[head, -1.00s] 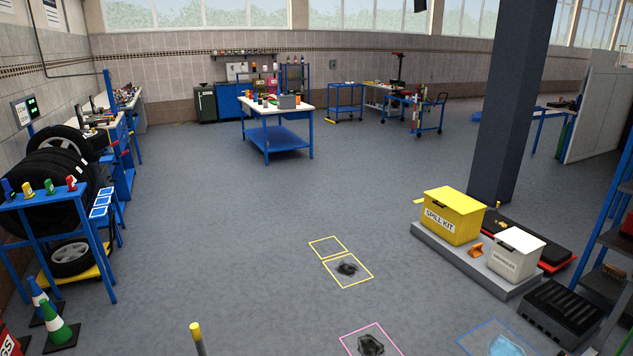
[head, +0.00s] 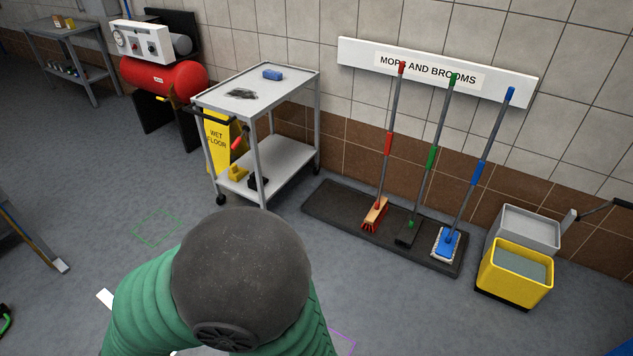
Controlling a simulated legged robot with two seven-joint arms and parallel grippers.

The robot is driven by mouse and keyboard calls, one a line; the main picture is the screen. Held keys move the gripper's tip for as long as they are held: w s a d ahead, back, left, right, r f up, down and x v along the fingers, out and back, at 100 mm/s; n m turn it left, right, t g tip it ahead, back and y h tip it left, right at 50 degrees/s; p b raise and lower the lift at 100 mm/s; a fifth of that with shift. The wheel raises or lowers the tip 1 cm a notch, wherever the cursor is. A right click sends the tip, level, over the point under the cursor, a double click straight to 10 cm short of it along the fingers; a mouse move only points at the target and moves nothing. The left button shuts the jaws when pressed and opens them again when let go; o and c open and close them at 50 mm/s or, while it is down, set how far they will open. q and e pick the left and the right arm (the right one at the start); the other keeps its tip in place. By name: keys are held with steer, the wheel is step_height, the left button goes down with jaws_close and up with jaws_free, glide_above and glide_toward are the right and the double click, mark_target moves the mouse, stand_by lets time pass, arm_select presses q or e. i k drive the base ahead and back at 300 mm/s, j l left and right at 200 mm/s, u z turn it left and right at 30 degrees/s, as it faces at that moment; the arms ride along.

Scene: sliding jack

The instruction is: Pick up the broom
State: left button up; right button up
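The red broom (head: 375,215) leans against the tiled wall, upright and slightly tilted. It has a wooden head with red bristles, a red grip and a red top. Its head rests on a dark floor mat (head: 325,198). Its top reaches a white board (head: 360,55) lettered "MOPS AND BROOMS". To its right lean a green-gripped tool (head: 430,160) with a dark flat head and a blue-gripped mop (head: 448,243) with a blue and white head. Neither of my grippers is in view, and nothing touches the broom.
A grey cart (head: 285,155) stands left of the broom, with a yellow wet-floor sign (head: 216,140) behind it. A yellow and grey mop bucket (head: 515,272) stands to the right of the mat. A red compressor (head: 165,85) is farther left. Grey floor before the mat is clear.

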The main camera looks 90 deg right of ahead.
mark_target(375, 215)
steer(key=z, duration=3.3)
steer(key=i+j+z, duration=0.15)
steer(key=i+j, duration=0.45)
steer(key=i, duration=0.2)
steer(key=i+j+z, duration=0.15)
steer(key=i+j, duration=0.5)
steer(key=i+j+z, duration=0.2)
steer(key=i+j, duration=0.55)
steer(key=i+j+z, duration=0.15)
steer(key=i+j, duration=0.6)
steer(key=j, duration=0.15)
